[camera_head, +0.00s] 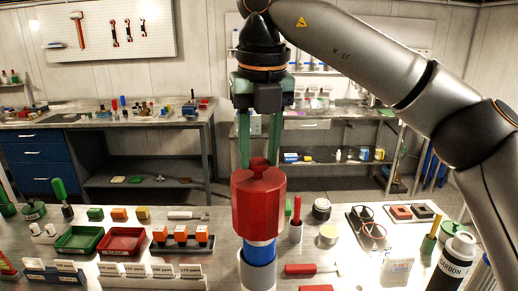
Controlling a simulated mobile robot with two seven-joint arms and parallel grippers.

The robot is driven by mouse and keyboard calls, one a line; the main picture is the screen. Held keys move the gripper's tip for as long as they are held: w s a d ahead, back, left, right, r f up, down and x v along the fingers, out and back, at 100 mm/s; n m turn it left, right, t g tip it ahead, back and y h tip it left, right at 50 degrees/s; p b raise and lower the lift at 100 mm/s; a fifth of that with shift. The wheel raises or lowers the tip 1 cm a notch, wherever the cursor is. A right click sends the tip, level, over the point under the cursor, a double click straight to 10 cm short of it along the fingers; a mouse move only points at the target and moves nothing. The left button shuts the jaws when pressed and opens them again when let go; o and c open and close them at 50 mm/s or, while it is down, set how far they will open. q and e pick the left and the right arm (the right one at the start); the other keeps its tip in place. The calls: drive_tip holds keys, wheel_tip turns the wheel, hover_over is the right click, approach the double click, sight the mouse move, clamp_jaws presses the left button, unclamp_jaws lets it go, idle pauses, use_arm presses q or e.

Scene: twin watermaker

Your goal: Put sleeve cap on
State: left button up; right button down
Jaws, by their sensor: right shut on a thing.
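The red sleeve cap (258,208) is a large faceted piece with a small knob on top, near the middle of the head view. My right gripper (259,162) points straight down with its green fingers on either side of the knob, shut on the cap. The cap is upright and right above a blue sleeve (258,254), which stands in a pale grey cylinder (258,278). A white band shows between red and blue. I cannot tell whether the cap is seated or just above. My left gripper is not in view.
On the metal bench, a green tray (78,240) and a red tray (122,242) lie left. A grey holder with a red-handled tool (296,222) stands close right of the cap. A red-handled screwdriver (302,269) lies in front. A dark CARBON bottle (455,262) stands far right.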

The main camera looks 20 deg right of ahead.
sight(259, 171)
drive_tip(key=shift+f+b, duration=1.65)
drive_tip(key=shift+f, duration=0.8)
drive_tip(key=shift+f+b, duration=1.4)
drive_tip(key=shift+f, duration=0.7)
drive_tip(key=shift+c, duration=2)
unclamp_jaws()
drive_tip(key=shift+r, duration=0.1)
drive_tip(key=r+p, duration=0.1)
drive_tip(key=r, duration=0.3)
drive_tip(key=s+r+p, duration=0.1)
drive_tip(key=r, duration=0.3)
drive_tip(key=s+r+p, duration=0.1)
drive_tip(key=r, duration=0.3)
drive_tip(key=shift+a+r+p, duration=0.1)
drive_tip(key=shift+r+p, duration=0.05)
drive_tip(key=shift+p, duration=0.15)
